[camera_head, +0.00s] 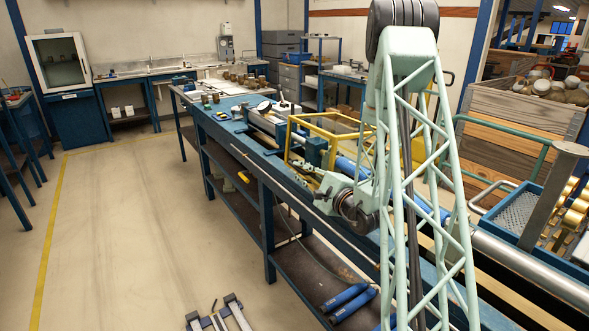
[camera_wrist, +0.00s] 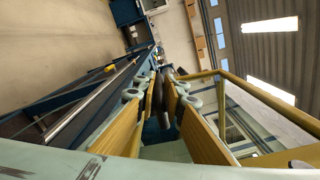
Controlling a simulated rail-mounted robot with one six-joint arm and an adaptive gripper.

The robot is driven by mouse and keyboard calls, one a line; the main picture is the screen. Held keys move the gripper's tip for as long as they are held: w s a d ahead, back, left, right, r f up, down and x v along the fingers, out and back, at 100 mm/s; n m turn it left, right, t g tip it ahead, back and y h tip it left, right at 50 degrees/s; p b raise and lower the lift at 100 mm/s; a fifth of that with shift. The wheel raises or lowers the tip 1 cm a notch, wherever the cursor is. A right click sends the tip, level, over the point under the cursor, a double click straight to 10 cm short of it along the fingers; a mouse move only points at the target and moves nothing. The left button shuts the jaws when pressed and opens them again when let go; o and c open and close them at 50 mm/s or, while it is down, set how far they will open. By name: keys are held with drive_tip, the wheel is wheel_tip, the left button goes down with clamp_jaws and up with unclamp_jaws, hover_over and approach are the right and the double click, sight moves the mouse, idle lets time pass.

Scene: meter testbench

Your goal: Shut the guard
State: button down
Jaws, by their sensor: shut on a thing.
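The guard (camera_head: 328,122) is a yellow box-shaped frame over the blue bench, in the middle of the head view. Its yellow rails also show at the right of the wrist view (camera_wrist: 262,92). My gripper (camera_head: 300,168) is low beside the guard's near end, partly hidden by my pale green wrist. In the wrist view my gripper (camera_wrist: 166,92) has its yellow-padded fingers closed around a dark rounded handle (camera_wrist: 167,73). I cannot tell whether this handle joins the guard. My arm hides part of the guard's right side.
The long blue bench (camera_head: 262,180) carries a meter line with a blue pipe (camera_head: 352,167) beside the guard. Small dark parts (camera_head: 232,77) stand at its far end. A wooden crate (camera_head: 520,115) is at the right. The floor at the left is clear.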

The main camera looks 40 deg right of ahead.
drive_tip(key=shift+d, duration=0.15)
drive_tip(key=c, duration=2.7)
unclamp_jaws()
drive_tip(key=shift+d, duration=0.1)
drive_tip(key=shift+c, duration=0.2)
drive_tip(key=shift+s, duration=0.1)
drive_tip(key=shift+s, duration=0.4)
drive_tip(key=s, duration=1.1)
drive_tip(key=shift+a, duration=0.2)
drive_tip(key=shift+s, duration=0.1)
